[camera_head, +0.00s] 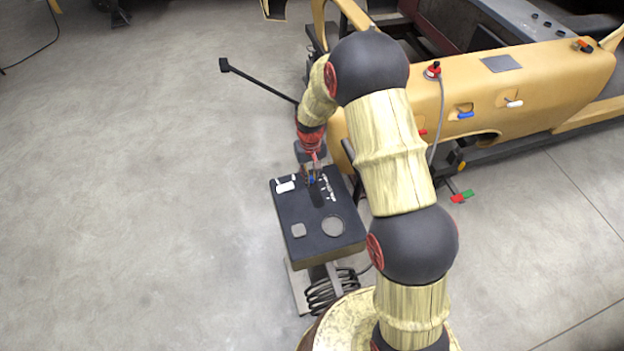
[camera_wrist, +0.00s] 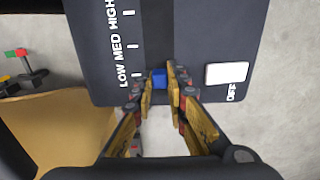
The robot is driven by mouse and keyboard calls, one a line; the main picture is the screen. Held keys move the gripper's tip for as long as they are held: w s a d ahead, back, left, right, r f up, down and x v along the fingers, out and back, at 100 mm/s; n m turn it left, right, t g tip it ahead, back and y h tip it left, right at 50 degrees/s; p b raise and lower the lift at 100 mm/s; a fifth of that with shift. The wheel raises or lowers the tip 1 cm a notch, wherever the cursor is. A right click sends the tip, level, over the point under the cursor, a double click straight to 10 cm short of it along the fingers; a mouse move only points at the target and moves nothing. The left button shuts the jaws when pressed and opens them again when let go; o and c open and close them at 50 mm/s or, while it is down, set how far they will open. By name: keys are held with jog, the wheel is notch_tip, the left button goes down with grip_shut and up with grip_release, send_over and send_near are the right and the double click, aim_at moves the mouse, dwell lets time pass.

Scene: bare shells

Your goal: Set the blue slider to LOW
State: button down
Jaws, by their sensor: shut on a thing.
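The dark control panel (camera_head: 290,215) stands on a post, with my gripper (camera_head: 313,178) coming down over its far half. In the wrist view, the blue slider (camera_wrist: 159,78) sits in the dark slot of the panel (camera_wrist: 85,60). It lies between the fingertips of my gripper (camera_wrist: 160,82), which is shut on it. White letters LOW, MED and HIGH (camera_wrist: 117,45) run along the slot's left side, each with a tick. The slider is level with the LOW tick, near the slot's lower end in this view.
A white rocker or button (camera_wrist: 227,73) lies right of the slot; it also shows in the head view (camera_head: 285,186). A yellow vehicle shell (camera_head: 560,80) with small coloured levers stands to the right. A coiled black cable (camera_head: 330,290) hangs below the panel.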

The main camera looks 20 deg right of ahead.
jog(key=shift+w+r, duration=0.1)
jog(key=shift+w, duration=0.15)
jog(key=c, duration=2)
grip_release()
jog(key=shift+c, duration=0.2)
jog(key=shift+o, duration=1.4)
notch_tip(320, 180, up, 12)
jog(key=shift+s, duration=0.1)
